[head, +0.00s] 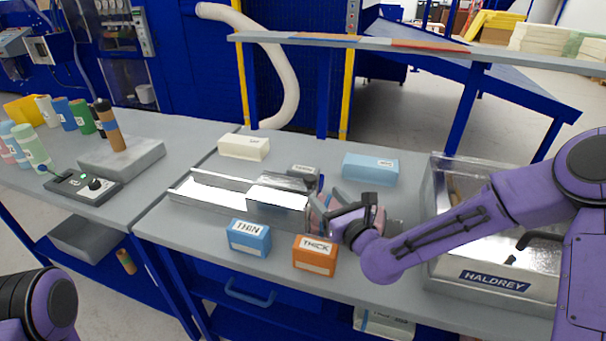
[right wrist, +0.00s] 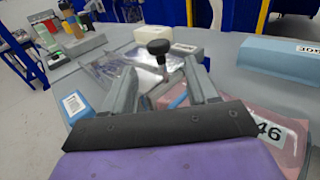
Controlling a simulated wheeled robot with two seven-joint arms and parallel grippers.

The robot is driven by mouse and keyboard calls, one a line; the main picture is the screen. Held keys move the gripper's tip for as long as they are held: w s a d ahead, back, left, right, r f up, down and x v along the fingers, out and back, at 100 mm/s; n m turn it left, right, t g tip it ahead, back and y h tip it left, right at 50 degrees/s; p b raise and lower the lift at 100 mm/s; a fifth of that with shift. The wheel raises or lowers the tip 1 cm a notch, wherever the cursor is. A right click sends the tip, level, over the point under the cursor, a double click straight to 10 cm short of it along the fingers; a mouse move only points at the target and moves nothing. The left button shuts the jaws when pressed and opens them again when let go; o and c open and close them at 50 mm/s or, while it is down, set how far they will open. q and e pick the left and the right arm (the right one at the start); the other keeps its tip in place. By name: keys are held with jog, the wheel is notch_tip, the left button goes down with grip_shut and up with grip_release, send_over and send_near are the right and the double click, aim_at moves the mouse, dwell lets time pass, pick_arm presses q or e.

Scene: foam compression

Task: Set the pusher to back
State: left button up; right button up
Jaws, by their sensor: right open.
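A shiny metal press (head: 205,195) with a long channel lies on the middle table. A metal box section (head: 277,204) stands at its right end. A black round knob on a metal stem (right wrist: 158,48) shows in the right wrist view between and just beyond the fingertips; I take it for the pusher's handle. My right gripper (head: 332,197) is at the press's right end, open, its fingers (right wrist: 162,75) apart on either side of the knob's line. The gripper hides much of that end in the head view, so the pusher's setting cannot be told. My left gripper is out of view.
A blue THIN block (head: 249,238) and an orange THICK block (head: 315,255) stand in front. A cream block (head: 243,147) and a light blue block (head: 370,168) lie behind. A pink block (right wrist: 285,145) is beside the gripper. A HALDREY metal bin (head: 495,279) stands right.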

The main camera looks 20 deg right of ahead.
aim_at(310, 178)
jog(key=w, duration=0.1)
jog(key=w+r+p, duration=0.1)
jog(key=w+a+r+p, duration=0.1)
jog(key=shift+w, duration=0.3)
jog(key=w, duration=0.2)
jog(key=w+f+p, duration=0.1)
jog(key=w, duration=0.2)
jog(key=shift+w+a+f, duration=0.3)
jog(key=shift+a+f, duration=0.05)
jog(key=shift+a, duration=0.05)
jog(key=shift+s+r, duration=0.3)
jog(key=shift+s, duration=0.2)
jog(key=shift+c, duration=1.2)
grip_shut()
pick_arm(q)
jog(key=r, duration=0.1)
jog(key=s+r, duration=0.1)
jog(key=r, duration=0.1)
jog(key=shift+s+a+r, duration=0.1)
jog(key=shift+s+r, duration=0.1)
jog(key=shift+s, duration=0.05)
pick_arm(e)
jog(key=shift+a, duration=0.1)
